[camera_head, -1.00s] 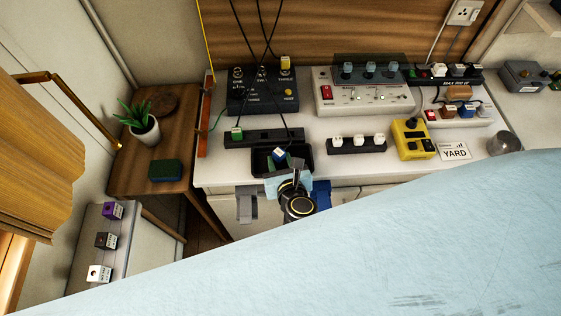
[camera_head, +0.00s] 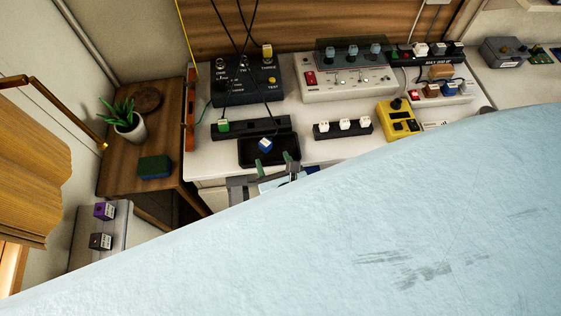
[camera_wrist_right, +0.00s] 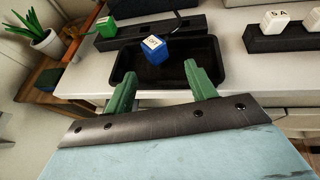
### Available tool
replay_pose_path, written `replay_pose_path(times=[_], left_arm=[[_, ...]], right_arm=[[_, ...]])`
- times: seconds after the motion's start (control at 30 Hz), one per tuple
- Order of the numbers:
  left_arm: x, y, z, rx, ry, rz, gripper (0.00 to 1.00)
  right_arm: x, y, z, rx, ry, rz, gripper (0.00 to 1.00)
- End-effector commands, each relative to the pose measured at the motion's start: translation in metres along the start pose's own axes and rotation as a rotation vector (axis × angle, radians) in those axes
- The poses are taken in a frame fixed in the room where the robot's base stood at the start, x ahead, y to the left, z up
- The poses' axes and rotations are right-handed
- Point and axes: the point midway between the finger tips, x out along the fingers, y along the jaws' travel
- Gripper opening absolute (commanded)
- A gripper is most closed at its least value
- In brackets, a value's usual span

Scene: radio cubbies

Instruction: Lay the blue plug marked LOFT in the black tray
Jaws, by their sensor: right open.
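The blue plug (camera_head: 265,146) with a white labelled top sits tilted inside the black tray (camera_head: 288,152), towards its back left. In the right wrist view the plug (camera_wrist_right: 153,49) is near the left back corner of the tray (camera_wrist_right: 208,68); its lettering is too small to read surely. My right gripper (camera_head: 274,164) is open and empty at the tray's front edge. In the right wrist view its two green fingers (camera_wrist_right: 161,74) stand apart, with the plug beyond them and not touching. My left gripper is not in view.
Behind the tray is a dark rack (camera_head: 248,128) with a green plug (camera_head: 223,126). A rack of white plugs (camera_head: 343,128) and a yellow device (camera_head: 399,119) stand to the right. Black cords hang over the dark box (camera_head: 248,82). My own pale blue arm hides the lower right.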

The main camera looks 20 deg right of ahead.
Motion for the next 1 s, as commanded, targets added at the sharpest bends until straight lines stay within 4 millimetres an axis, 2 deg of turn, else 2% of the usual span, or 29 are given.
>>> replay_pose_path(times=[0.1,0.3,0.5,0.77,0.87,0.97,1.0], left_arm=[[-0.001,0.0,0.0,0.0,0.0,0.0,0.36],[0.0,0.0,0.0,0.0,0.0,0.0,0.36],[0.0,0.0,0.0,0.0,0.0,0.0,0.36],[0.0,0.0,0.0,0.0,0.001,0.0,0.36],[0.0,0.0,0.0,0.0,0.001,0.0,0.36],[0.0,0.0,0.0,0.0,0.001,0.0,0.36],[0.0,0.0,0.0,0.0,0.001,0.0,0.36]], right_arm=[[-0.027,0.0,-0.001,0.001,0.002,0.0,0.56],[-0.056,0.0,0.0,0.001,0.0,-0.001,0.56],[-0.066,0.0,0.001,0.001,-0.001,-0.001,0.56],[-0.065,0.0,-0.003,-0.038,-0.002,0.004,0.56],[-0.059,0.001,-0.02,-0.222,-0.007,0.028,0.56],[-0.05,0.002,-0.056,-0.59,-0.012,0.092,0.56],[-0.046,0.002,-0.076,-0.775,-0.011,0.132,0.56]])
